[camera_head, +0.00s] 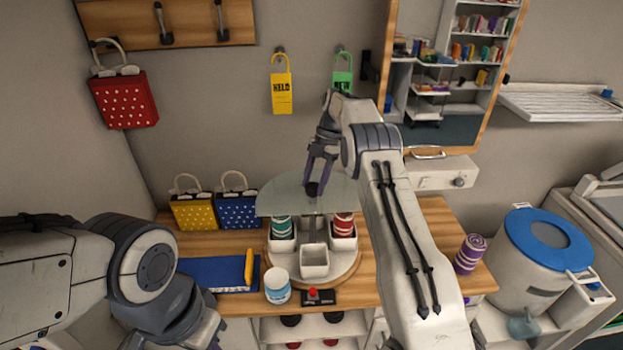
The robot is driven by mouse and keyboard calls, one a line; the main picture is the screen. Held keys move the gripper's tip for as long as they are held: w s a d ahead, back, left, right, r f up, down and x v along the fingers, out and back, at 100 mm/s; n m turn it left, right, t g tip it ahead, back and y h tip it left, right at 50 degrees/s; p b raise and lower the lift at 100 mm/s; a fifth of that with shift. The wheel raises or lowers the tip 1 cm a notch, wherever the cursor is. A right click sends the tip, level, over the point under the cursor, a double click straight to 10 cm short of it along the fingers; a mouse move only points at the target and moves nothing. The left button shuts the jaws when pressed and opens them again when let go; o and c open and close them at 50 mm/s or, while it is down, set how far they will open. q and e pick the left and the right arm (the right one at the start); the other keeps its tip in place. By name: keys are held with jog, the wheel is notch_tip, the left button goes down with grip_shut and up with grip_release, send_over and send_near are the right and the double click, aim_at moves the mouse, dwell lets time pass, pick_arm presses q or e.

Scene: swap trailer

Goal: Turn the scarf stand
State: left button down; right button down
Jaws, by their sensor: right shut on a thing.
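The scarf stand (334,262) stands on the wooden counter. It has a round base, white square cups (314,262) and a round glass top (283,196). A green-and-white rolled scarf (282,228) sits in the left cup and a red one (343,225) in the right cup; the front cup looks empty. My right gripper (315,188) points down at the glass top and is shut on the dark knob (313,189) at its middle. My left arm is at the lower left, with its gripper (205,335) low in front of the counter; its fingertips are not clear.
A white-and-blue cup (277,285) and a black box with a red button (318,297) stand just before the stand. A blue tray (212,273) lies left. Yellow (194,211) and blue (238,210) bags stand behind it. A purple roll (469,254) and a blue-lidded bin (548,240) are right.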

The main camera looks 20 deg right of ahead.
jog(key=shift+w+d+r, duration=0.2)
jog(key=shift+r, duration=0.05)
dwell(0.4)
jog(key=shift+c, duration=1.1)
grip_release()
jog(key=shift+f, duration=0.1)
jog(key=shift+a, duration=0.1)
